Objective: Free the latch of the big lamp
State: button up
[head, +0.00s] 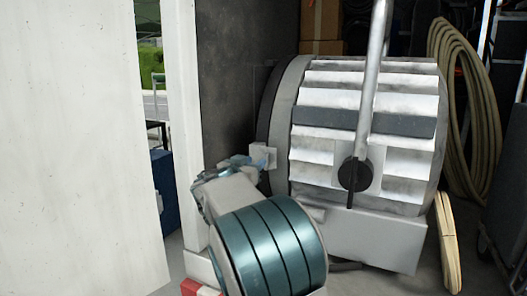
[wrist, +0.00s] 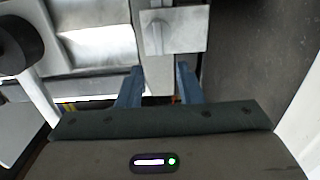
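The big lamp (head: 325,85) is a large grey drum with a ribbed housing and a dark band, standing on a pale base in the head view. A small pale square latch plate (head: 262,155) sits at the left side of its front rim. In the wrist view the latch plate (wrist: 188,30) carries a short grey lever (wrist: 156,38). My gripper (head: 240,162) is just left of the latch in the head view. In the wrist view its two blue fingers (wrist: 158,75) are apart, with the lamp's grey rim showing between them. I see nothing held; contact cannot be told.
A grey yoke bar (head: 371,80) with a black knob (head: 355,174) crosses the lamp. A white door panel (head: 80,130) stands at left, close to my arm. Coiled beige cable (head: 470,110) hangs at right. A dark wall (head: 232,75) is behind the gripper.

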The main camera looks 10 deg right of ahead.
aim_at(265, 156)
jog(key=p+x, duration=0.2)
jog(key=x, duration=0.5)
jog(key=shift+d+p, duration=0.1)
jog(key=shift+p, duration=0.25)
grip_shut()
